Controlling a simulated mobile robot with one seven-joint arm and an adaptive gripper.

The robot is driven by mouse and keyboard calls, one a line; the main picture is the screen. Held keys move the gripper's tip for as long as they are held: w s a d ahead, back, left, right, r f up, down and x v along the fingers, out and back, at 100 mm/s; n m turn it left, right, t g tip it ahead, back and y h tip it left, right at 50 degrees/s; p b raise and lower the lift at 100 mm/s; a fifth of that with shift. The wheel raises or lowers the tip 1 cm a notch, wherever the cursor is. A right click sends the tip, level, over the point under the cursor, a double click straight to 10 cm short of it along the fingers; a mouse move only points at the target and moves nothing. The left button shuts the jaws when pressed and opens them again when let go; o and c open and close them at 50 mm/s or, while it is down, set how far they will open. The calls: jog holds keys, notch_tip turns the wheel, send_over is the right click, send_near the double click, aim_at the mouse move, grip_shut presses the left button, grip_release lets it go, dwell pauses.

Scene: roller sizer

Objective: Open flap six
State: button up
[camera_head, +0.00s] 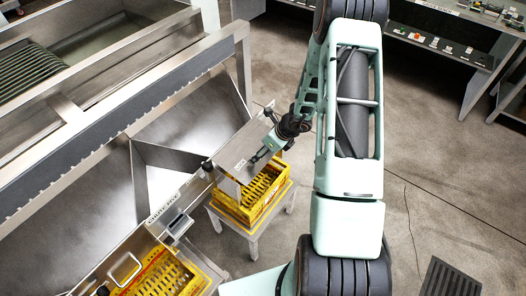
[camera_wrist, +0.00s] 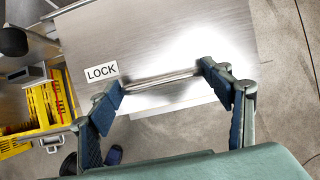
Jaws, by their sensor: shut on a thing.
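A brushed steel flap (camera_head: 232,150) slopes at the end of the chute, with a small white label on it. In the wrist view the flap (camera_wrist: 150,40) fills the upper middle, and its label reads LOCK (camera_wrist: 101,72). No flap number is readable. My gripper (camera_head: 266,153) is at the flap's right part. In the wrist view my gripper (camera_wrist: 165,82) has its two fingertips at the opposite ends of a narrow metal handle (camera_wrist: 160,78) on the flap and is shut on it. Glare hides part of the surface around the handle.
A yellow crate (camera_head: 228,207) sits on a grey stand (camera_head: 252,240) below the flap. Another yellow crate (camera_head: 165,275) is at the lower left, near a chute label (camera_head: 163,206). The steel machine (camera_head: 110,110) fills the left. Open floor (camera_head: 440,180) lies to the right.

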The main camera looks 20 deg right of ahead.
jog(key=shift+w+a+r, duration=0.4)
jog(key=shift+w+r, duration=0.05)
jog(key=shift+w, duration=0.1)
jog(key=o, duration=1.4)
jog(key=shift+s+f, duration=0.1)
jog(key=shift+s, duration=0.05)
jog(key=shift+d, duration=0.1)
jog(key=shift+s, duration=0.1)
jog(key=v, duration=1.2)
